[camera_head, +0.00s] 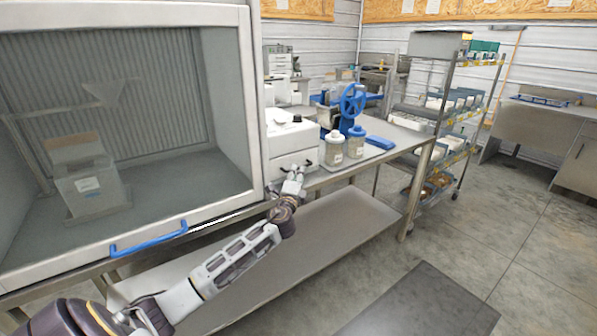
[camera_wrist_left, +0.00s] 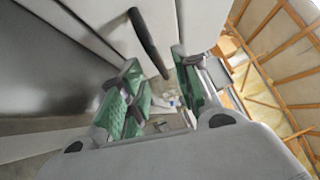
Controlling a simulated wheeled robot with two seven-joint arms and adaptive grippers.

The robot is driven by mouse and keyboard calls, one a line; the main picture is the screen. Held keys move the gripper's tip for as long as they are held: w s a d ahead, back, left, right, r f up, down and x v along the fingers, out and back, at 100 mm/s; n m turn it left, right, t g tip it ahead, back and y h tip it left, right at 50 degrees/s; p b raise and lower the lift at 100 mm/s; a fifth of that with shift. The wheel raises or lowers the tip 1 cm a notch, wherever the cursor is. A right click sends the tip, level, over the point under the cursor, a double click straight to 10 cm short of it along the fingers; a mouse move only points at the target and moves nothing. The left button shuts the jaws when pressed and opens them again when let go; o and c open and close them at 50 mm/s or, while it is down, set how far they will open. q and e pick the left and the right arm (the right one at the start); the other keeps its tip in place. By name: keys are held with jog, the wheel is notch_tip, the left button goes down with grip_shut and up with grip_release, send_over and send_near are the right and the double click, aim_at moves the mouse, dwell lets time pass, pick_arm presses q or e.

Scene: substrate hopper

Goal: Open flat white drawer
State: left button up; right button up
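The flat white drawer (camera_head: 293,164) is the front of a white boxy unit on the steel bench. In the left wrist view its pale front (camera_wrist_left: 98,22) carries a dark bar handle (camera_wrist_left: 148,42). My left gripper (camera_head: 293,182) is at the drawer front in the head view and partly covers it. In the left wrist view my left gripper (camera_wrist_left: 156,62) is open, with green pads spread apart. The handle's lower end shows in the gap between the fingers; I cannot tell whether they touch it. My right gripper is not in view.
A glass-fronted hood (camera_head: 125,120) with a blue handle (camera_head: 148,240) stands left of the unit. Two jars (camera_head: 334,148) and a blue hand-wheel device (camera_head: 352,103) stand to its right. A wire shelf rack (camera_head: 455,115) stands further right. The floor in front is open.

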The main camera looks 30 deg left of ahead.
pick_arm(q)
jog(key=shift+x, duration=1.75)
grip_shut()
